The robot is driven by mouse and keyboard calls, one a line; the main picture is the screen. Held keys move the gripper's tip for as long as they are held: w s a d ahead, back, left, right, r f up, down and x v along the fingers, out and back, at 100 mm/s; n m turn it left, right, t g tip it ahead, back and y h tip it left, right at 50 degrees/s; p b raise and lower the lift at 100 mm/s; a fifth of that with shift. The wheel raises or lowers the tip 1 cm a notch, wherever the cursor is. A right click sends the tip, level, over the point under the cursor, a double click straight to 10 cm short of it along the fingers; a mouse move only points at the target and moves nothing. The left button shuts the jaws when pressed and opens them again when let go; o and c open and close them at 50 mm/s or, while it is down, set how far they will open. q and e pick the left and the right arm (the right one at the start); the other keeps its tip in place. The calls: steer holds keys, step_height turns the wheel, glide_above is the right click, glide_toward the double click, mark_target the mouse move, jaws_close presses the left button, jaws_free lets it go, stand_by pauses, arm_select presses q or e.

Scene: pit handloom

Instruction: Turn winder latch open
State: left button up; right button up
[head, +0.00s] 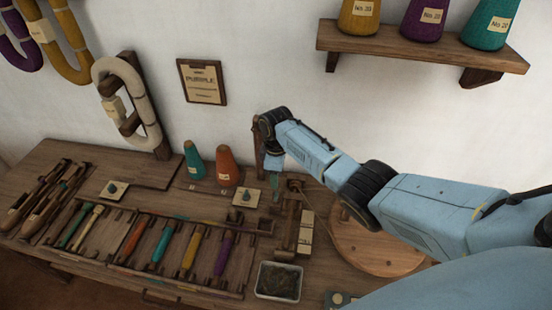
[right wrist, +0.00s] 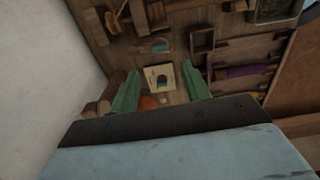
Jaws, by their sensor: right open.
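The winder is a wooden assembly (head: 290,225) on the bench, left of a large round wooden disc (head: 375,245). I cannot pick out its latch with certainty. Wooden winder parts also seem to show at the top of the right wrist view (right wrist: 128,14). My right gripper (head: 275,181) hangs above the bench beside the winder's back end. In the right wrist view its two green fingers (right wrist: 160,88) are apart with nothing held. Beyond the gap, a cream plate with a dark knob (right wrist: 158,77) lies on the bench. My left gripper is not in view.
A teal cone (head: 194,162) and an orange cone (head: 227,167) stand near the wall, left of my right gripper. A rack of coloured bobbins (head: 160,246) fills the bench's front. A grey tray (head: 279,281) sits before the winder. A shelf with cones (head: 420,46) is above.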

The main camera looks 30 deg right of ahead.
step_height(320, 180, up, 4)
steer(key=shift+r+p, duration=0.15)
steer(key=shift+p, duration=0.2)
stand_by(0.4)
